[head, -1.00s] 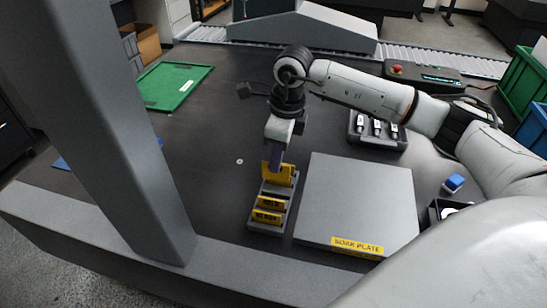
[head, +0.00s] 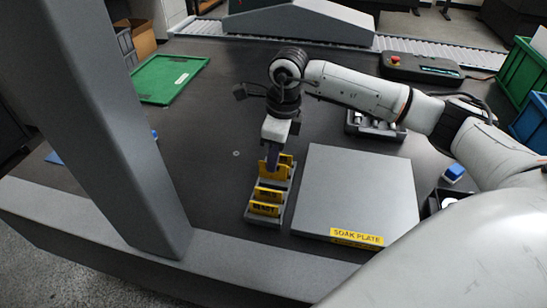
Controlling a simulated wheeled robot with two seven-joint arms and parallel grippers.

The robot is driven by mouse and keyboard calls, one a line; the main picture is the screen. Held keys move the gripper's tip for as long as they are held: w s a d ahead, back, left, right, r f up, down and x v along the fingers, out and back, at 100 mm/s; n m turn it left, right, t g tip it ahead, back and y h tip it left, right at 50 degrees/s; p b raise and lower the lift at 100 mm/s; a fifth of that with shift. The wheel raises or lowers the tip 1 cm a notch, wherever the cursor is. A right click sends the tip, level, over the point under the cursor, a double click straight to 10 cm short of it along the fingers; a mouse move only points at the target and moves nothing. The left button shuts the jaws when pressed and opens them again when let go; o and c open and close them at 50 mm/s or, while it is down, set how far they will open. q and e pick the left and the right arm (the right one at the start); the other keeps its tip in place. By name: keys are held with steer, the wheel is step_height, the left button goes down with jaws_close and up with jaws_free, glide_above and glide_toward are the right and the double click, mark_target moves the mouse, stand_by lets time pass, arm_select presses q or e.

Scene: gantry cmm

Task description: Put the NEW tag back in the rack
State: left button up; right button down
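The rack (head: 262,218) is a narrow grey holder on the dark table, just left of the soak plate. Two yellow tags with dark lettering, one behind the other (head: 270,193) (head: 264,208), stand in its middle and near slots; their words are too small to read surely. My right gripper (head: 273,166) points down over the rack's far end. Its fingers appear shut on a third yellow tag, which I take for the NEW tag (head: 286,162); they cover its middle. This tag is at the far slot; whether it is fully seated is hidden. My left gripper is not in view.
The grey soak plate (head: 358,190) lies close right of the rack. A dark tray of small parts (head: 374,128) is behind it, partly behind my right arm. A blue block (head: 454,172) lies at right. A grey upright (head: 110,130) stands at left. The table left of the rack is clear.

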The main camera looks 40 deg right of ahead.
mark_target(281, 173)
steer(key=shift+f, duration=0.45)
steer(key=shift+f+b, duration=0.25)
steer(key=shift+b, duration=0.25)
stand_by(0.6)
steer(key=shift+f+b, duration=0.5)
steer(key=shift+f, duration=0.1)
stand_by(0.5)
steer(key=shift+f+b, duration=0.35)
steer(key=shift+f, duration=0.1)
steer(key=shift+f, duration=0.25)
stand_by(0.3)
steer(key=shift+f+b, duration=0.35)
steer(key=shift+b, duration=0.1)
